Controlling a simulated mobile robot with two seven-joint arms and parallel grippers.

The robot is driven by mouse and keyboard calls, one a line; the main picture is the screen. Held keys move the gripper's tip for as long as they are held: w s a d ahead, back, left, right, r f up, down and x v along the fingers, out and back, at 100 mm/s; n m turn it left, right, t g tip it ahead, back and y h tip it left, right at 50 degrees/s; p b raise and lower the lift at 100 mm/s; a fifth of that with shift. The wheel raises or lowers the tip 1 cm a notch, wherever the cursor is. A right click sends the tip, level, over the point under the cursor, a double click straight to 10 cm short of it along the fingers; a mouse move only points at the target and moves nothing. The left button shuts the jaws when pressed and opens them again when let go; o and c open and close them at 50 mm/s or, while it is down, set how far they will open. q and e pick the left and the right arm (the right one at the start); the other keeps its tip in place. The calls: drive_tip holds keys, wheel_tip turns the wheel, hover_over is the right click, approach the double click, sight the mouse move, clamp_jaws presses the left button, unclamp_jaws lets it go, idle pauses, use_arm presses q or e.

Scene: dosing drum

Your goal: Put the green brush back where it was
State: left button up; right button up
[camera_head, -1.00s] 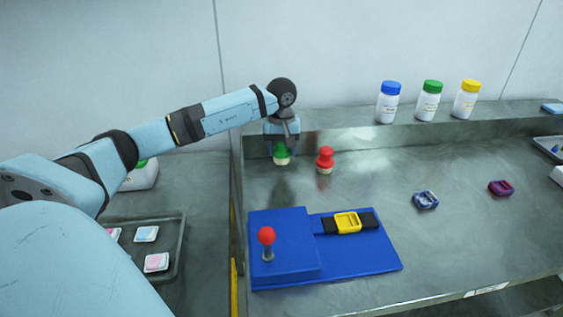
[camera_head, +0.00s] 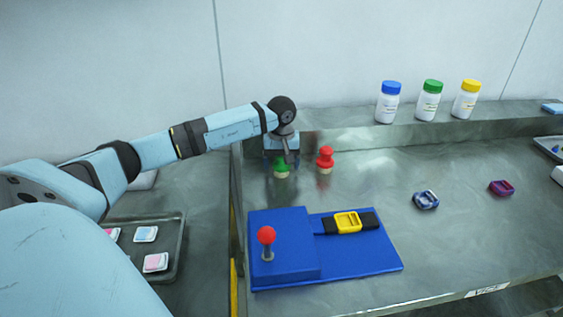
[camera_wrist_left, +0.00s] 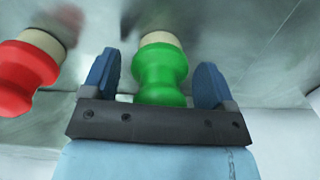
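The green brush (camera_head: 281,168), with a green handle and pale bristles, stands upright on the metal bench near its back left, left of the red brush (camera_head: 325,158). My left gripper (camera_head: 282,160) is around the green brush from above. In the left wrist view, the green brush (camera_wrist_left: 162,78) is between the two blue fingers (camera_wrist_left: 156,85), with gaps showing beside the handle, so the gripper is open. The red brush (camera_wrist_left: 26,75) is there at the left, outside the fingers. My right gripper is not in view.
A blue base (camera_head: 360,262) with a red-knobbed lever (camera_head: 267,240) and a yellow-black part (camera_head: 348,222) lies in front. Several capped bottles (camera_head: 428,102) stand on the back ledge. Two small dark items (camera_head: 426,200) lie right. A tray (camera_head: 174,250) is at lower left.

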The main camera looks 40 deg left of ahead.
use_arm(q)
wheel_tip(320, 180, up, 12)
drive_tip(key=shift+r+p, duration=0.25)
drive_tip(key=shift+p, duration=0.15)
idle(0.7)
